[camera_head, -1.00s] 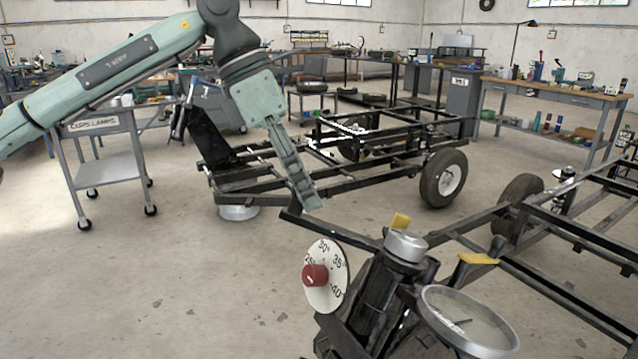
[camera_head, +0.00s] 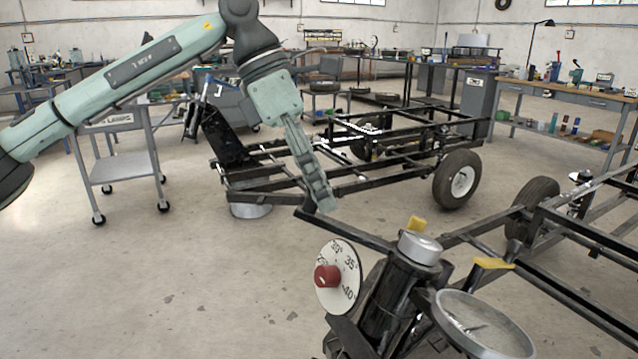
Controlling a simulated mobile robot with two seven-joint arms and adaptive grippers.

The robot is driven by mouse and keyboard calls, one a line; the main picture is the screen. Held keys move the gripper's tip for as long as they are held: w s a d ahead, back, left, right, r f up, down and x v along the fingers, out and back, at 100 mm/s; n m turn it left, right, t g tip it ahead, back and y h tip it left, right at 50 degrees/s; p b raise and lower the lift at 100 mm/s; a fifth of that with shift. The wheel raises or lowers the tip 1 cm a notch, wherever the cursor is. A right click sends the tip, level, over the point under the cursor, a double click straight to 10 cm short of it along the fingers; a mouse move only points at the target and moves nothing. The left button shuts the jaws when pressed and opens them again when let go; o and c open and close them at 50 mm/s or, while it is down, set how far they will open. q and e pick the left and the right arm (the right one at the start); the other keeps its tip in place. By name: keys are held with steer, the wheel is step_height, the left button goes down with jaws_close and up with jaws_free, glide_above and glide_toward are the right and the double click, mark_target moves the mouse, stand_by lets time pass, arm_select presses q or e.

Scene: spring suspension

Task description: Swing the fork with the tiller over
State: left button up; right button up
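The tiller (camera_head: 360,234) is a dark bar running from the steering head up and left to its free end. The fork's steering head (camera_head: 392,305) stands at the lower right, a dark upright post with a silver cap (camera_head: 419,248). A white angle dial (camera_head: 346,262) with a red knob (camera_head: 327,276) faces me beside it. My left gripper (camera_head: 324,205) points down with its fingertips at the tiller's free end. The fingers are seen edge-on, so whether they grip the bar is unclear. My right gripper is out of view.
A black trailer frame (camera_head: 350,187) with wheels stands behind the tiller. Another dark frame (camera_head: 575,280) extends right from the head. Yellow blocks (camera_head: 495,264) and a round pale dish (camera_head: 482,330) sit near the head. A grey trolley (camera_head: 125,168) stands left. The left floor is clear.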

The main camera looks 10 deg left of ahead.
arm_select(q)
steer(key=v, duration=1.2)
steer(key=shift+a, duration=0.1)
